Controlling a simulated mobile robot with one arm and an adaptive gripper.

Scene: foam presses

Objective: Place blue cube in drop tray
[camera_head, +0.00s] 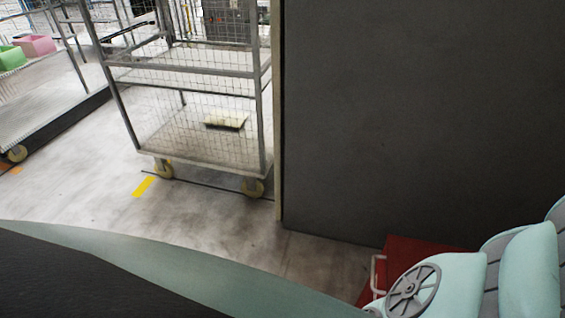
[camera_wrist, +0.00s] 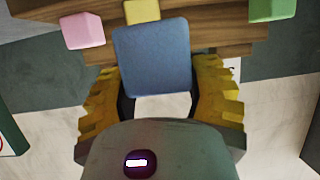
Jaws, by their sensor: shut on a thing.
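The blue cube (camera_wrist: 153,60) shows large in the wrist view, between the yellow ridged fingers of my gripper (camera_wrist: 156,82). My gripper is shut on it. The cube's broad face is toward the camera and hides part of what lies behind. No drop tray can be made out for certain in either view. My gripper and the blue cube do not show in the head view.
Behind the held cube are a pink cube (camera_wrist: 83,31), a yellow cube (camera_wrist: 141,11) and a green cube (camera_wrist: 272,9) by brown wooden boards (camera_wrist: 222,28). The head view shows a wire cage trolley (camera_head: 190,75), a dark wall (camera_head: 420,110) and a red object (camera_head: 420,254).

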